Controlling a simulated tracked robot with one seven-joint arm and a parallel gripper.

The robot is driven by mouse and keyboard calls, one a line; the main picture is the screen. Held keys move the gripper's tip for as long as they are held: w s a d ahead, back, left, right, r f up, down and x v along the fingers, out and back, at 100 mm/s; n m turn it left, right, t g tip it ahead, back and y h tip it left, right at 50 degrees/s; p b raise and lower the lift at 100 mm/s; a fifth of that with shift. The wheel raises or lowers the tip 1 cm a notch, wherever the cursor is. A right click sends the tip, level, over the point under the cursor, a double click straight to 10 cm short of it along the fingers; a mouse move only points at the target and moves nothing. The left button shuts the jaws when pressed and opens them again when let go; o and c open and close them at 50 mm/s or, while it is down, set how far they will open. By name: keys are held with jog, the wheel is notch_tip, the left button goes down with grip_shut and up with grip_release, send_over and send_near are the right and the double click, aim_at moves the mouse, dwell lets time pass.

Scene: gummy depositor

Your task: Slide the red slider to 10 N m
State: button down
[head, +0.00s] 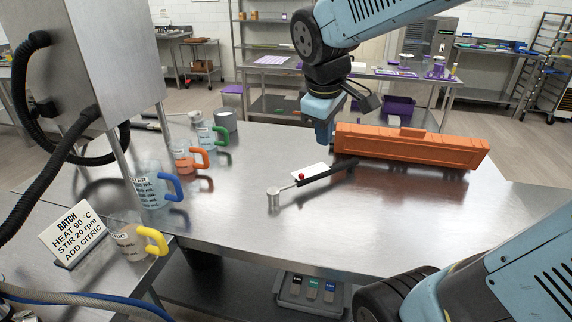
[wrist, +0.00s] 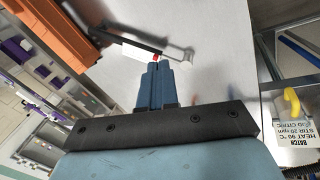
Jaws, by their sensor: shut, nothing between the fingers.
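The red slider (head: 300,177) is a small red knob on a torque wrench (head: 330,173) lying on the steel table. The wrench has a black handle pointing to the back right and a silver shaft and round head (head: 273,194) at the front left. My gripper (head: 323,138) is shut and empty, pointing down above the table, behind and to the right of the red slider. In the wrist view the shut fingers (wrist: 158,68) show just below the red slider (wrist: 155,58) in the picture and hide part of the wrench's surroundings. Any scale marks are too small to read.
A long orange case (head: 410,148) lies behind the wrench's handle. Mugs with coloured handles, such as the blue-handled one (head: 150,185), stand at the left near a steel machine (head: 85,60). The table's front right is clear.

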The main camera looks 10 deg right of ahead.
aim_at(301, 176)
jog(key=w+a+f+n+g+h, duration=0.2)
jog(key=w+a+f+n, duration=0.8)
jog(key=n, duration=0.3)
jog(key=x, duration=0.5)
jog(key=w+x, duration=0.1)
jog(key=x, duration=0.2)
jog(key=shift+w+d+f, duration=0.15)
jog(key=shift+d, duration=0.05)
jog(key=d, duration=0.1)
jog(key=w+d, duration=0.1)
jog(key=d, duration=0.1)
jog(key=shift+f, duration=0.15)
jog(key=shift+w+d, duration=0.2)
jog(key=shift+d, duration=0.3)
jog(key=shift+w, duration=0.1)
